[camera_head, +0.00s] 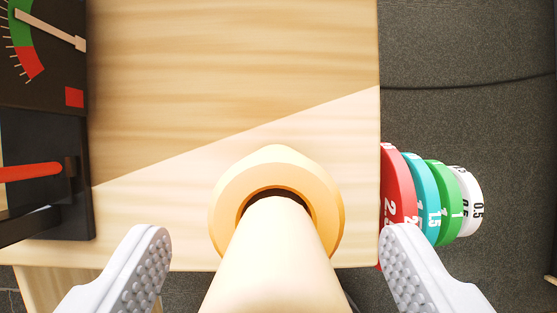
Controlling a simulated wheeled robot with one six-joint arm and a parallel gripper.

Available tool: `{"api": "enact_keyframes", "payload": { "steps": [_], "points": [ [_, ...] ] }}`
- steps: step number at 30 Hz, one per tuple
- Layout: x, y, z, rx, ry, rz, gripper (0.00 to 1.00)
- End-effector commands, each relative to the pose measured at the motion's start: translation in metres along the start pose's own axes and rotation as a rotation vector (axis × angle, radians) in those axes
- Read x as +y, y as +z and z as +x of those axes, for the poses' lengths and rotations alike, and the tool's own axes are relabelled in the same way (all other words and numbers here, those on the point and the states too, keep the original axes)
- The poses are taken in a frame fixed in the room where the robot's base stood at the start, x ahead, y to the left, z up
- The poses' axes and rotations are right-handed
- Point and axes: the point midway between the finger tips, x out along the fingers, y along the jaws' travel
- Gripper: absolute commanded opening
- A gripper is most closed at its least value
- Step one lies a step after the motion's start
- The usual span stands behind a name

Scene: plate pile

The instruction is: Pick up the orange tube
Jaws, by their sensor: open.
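The orange tube (272,270) is pale peach and runs from the bottom middle of the view up to a yellow-orange ring (226,210). A dark gap shows between the tube's far end and the ring's inner edge. The near end of the tube is cut off by the bottom of the picture. My gripper (275,250) is open, with one grey-white studded finger on each side of the tube. Clear space shows between each finger and the tube, so neither appears to touch it.
The wooden table (230,70) is mostly bare behind the ring. Its right edge drops to dark floor (460,45). Red (396,183), teal (424,190), green (443,195) and white (468,200) numbered plates sit past that edge. A dial panel (60,90) and a red-lever box (75,215) stand left.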

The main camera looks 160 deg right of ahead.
Motion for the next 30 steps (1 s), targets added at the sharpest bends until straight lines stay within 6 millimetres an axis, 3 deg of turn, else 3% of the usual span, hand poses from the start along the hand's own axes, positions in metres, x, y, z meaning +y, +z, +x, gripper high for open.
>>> {"api": "enact_keyframes", "payload": {
  "steps": [5,13,24,30],
  "points": [
    [0.001,0.0,0.023,-0.002,0.0,0.0,0.71],
    [0.001,0.0,0.026,0.0,0.0,0.0,0.69],
    [0.0,0.0,0.026,0.0,0.0,0.0,0.0],
    [0.0,0.0,0.025,0.001,0.0,0.0,0.0]
  ]
}}
